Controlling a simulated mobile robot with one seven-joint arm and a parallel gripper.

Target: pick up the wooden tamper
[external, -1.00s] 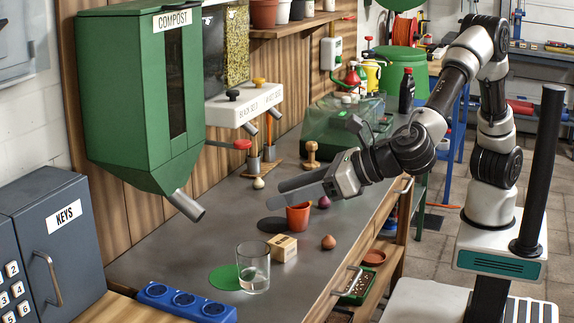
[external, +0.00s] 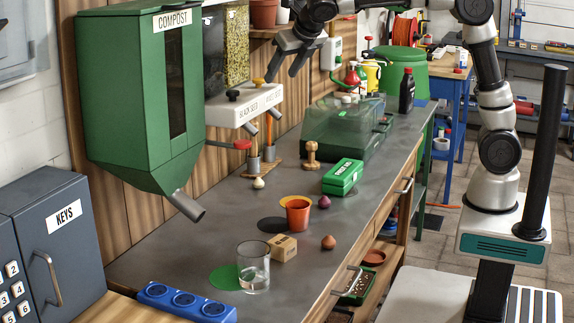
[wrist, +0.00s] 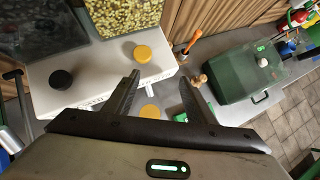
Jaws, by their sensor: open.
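The wooden tamper (external: 311,154) stands upright on the grey bench, in front of the green clear-lidded case, with a round knob on top. In the wrist view the tamper (wrist: 199,81) shows small, just beyond the right finger. My gripper (external: 284,68) is open and empty, raised high above the bench near the seed dispensers, up and left of the tamper. In the wrist view my gripper (wrist: 165,88) shows its two fingers spread apart with nothing between them touching.
The white dispenser shelf (external: 243,105) is close below my gripper. A green case (external: 340,130) stands right of the tamper. A small green box (external: 343,177), a terracotta pot (external: 298,214), a wooden block (external: 283,247) and a glass (external: 253,268) are on the bench.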

